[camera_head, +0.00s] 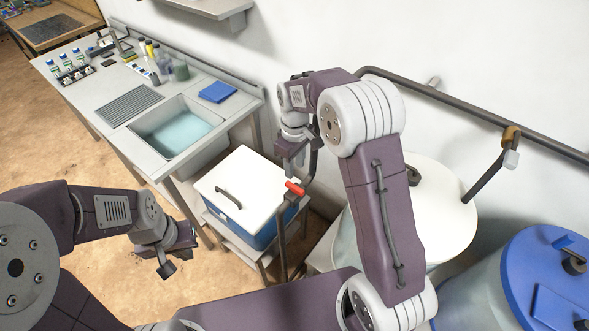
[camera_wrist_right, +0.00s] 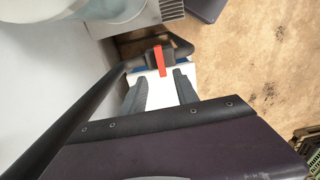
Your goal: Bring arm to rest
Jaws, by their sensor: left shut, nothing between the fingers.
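My left gripper (camera_head: 167,268) hangs low at the left over the floor, shut and empty, with its arm bent in from the left edge. My right gripper (camera_head: 292,160) points down above a red valve handle (camera_head: 295,188) on a dark pipe. In the right wrist view the two fingers of the right gripper (camera_wrist_right: 160,90) stand apart, with nothing held between them. The red handle (camera_wrist_right: 162,60) shows just beyond the fingertips, apart from them as far as I can tell.
A white-lidded blue box (camera_head: 240,187) stands below the right gripper. A sink bench (camera_head: 125,85) with bottles is at the left. A white tank (camera_head: 440,200) and a blue-lidded tank (camera_head: 555,260) stand at the right. A dark pipe (camera_head: 450,100) runs along the wall. Open floor lies left.

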